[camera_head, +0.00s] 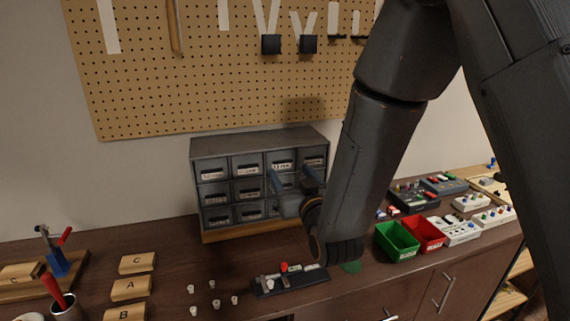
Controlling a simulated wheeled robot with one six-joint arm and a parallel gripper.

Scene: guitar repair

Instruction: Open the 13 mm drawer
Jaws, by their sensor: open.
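A grey drawer cabinet (260,142) stands at the back of the bench with three rows of small labelled drawers, several to a row. The third drawer in the top row (282,164) has a label that appears to read 13 mm, though the print is small; this drawer looks shut. My gripper (293,181) is open and empty, its two fingers pointing at the cabinet front just below that label. I cannot tell whether the fingers touch the cabinet. My gripper and arm hide parts of the middle and lower drawers on the right side.
A black tool strip (290,282) and several small white pegs (193,311) lie in front of the cabinet. Wooden blocks lettered C, A and B (130,289) are at left. Green (397,242) and red (424,233) bins and pedals stand right. A pegboard (210,75) hangs behind.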

